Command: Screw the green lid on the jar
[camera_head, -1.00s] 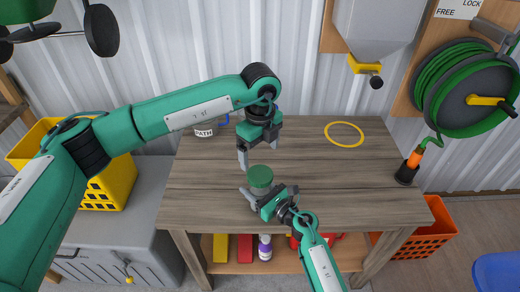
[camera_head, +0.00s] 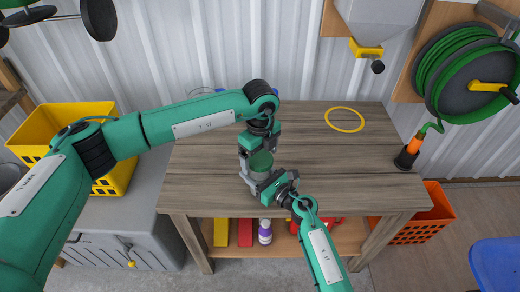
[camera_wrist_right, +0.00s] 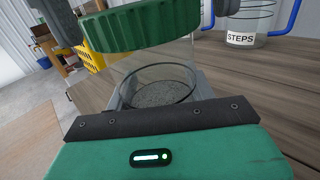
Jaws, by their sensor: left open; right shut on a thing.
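The green lid (camera_head: 261,160) sits at the top of the clear glass jar (camera_wrist_right: 155,85); the ribbed lid (camera_wrist_right: 142,26) fills the top of the right wrist view. I cannot tell how tightly it is seated. My right gripper (camera_head: 254,182) is shut on the jar, low on the workbench. My left gripper (camera_head: 258,157) points down over the lid and is open, with a finger on each side of it; finger parts show left and right of the lid in the right wrist view. The jar is mostly hidden in the head view.
The wooden workbench (camera_head: 350,155) is clear to the right, with a yellow ring (camera_head: 345,119) at the back.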

